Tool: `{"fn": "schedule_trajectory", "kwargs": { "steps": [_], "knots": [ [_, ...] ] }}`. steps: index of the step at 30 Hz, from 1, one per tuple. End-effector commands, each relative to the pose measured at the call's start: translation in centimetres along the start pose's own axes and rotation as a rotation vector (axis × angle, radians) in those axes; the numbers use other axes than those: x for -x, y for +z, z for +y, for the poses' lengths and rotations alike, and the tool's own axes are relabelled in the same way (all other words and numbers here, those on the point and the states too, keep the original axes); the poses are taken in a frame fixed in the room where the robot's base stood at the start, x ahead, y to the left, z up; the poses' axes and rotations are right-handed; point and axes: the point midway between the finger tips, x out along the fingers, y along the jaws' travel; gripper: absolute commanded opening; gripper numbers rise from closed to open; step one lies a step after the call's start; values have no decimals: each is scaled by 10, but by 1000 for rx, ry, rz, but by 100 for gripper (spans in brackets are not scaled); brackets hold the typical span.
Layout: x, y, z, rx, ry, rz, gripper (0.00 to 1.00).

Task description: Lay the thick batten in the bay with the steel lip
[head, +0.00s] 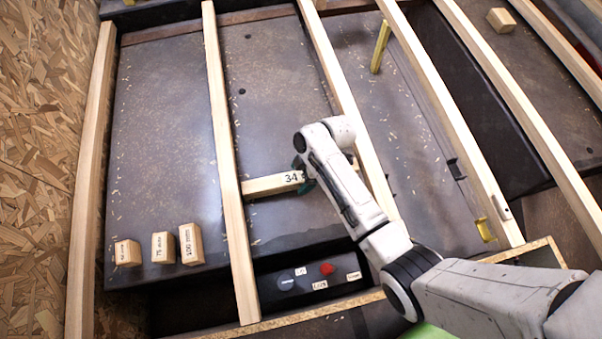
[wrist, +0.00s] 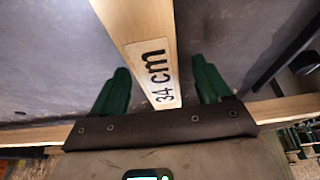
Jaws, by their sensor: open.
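A pale wooden batten (head: 265,187) labelled "34 cm" lies crosswise in the second bay from the left, its left end at a long wooden rib (head: 224,150). My gripper (head: 303,177) is at its right part. In the wrist view the batten (wrist: 140,25) runs between my gripper's green fingers (wrist: 161,68), which stand open with a gap on each side.
Long ribs divide the dark floor into bays. Several small blocks, such as one marked 75 mm (head: 163,247), stand at the near left. A yellow stick (head: 381,47) stands in the third bay. The left bay's middle is clear.

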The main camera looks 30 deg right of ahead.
Motion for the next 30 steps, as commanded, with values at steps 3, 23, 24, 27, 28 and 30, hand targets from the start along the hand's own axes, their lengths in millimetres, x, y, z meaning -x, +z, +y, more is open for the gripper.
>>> {"fn": "schedule_trajectory", "kwargs": {
  "steps": [3, 23, 24, 27, 28, 30],
  "knots": [
    [14, -1, 1, -1, 2, 1, 77],
    [106, 0, 1, 0, 2, 1, 77],
    [107, 0, 1, 0, 2, 1, 77],
    [107, 0, 1, 0, 2, 1, 77],
    [107, 0, 1, 0, 2, 1, 77],
    [107, 0, 1, 0, 2, 1, 77]
  ]
}}
